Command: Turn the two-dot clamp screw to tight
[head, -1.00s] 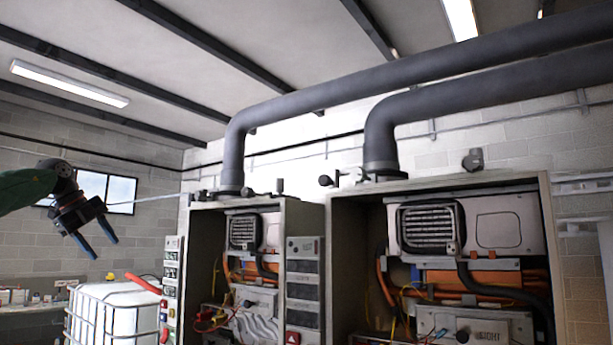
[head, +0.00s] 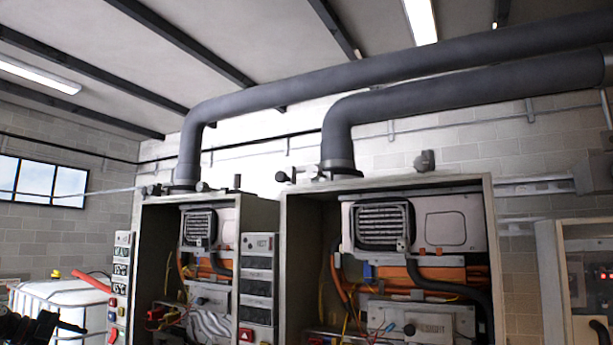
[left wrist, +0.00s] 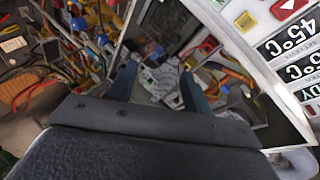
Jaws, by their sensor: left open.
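Two clamps sit where grey flue pipes meet the open heater cabinets in the head view: the left pipe's clamp (head: 180,187) and the right pipe's clamp (head: 335,166). Dark knob-like screws stick out beside them, including one left of the right clamp (head: 283,176) and one right of the left clamp (head: 237,182). Dot marks are too small to read, so I cannot tell which is the two-dot screw. My left gripper (left wrist: 158,88) is open and empty in the left wrist view. In the head view it is partly cut off at lower left, well below the clamps. My right gripper is out of view.
The left cabinet (head: 139,260) and right cabinet (head: 290,260) stand open with wires and hoses inside. A white caged tank (head: 50,300) is at lower left. A control panel with 45°C labels (left wrist: 290,70) is close to my left gripper in the wrist view.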

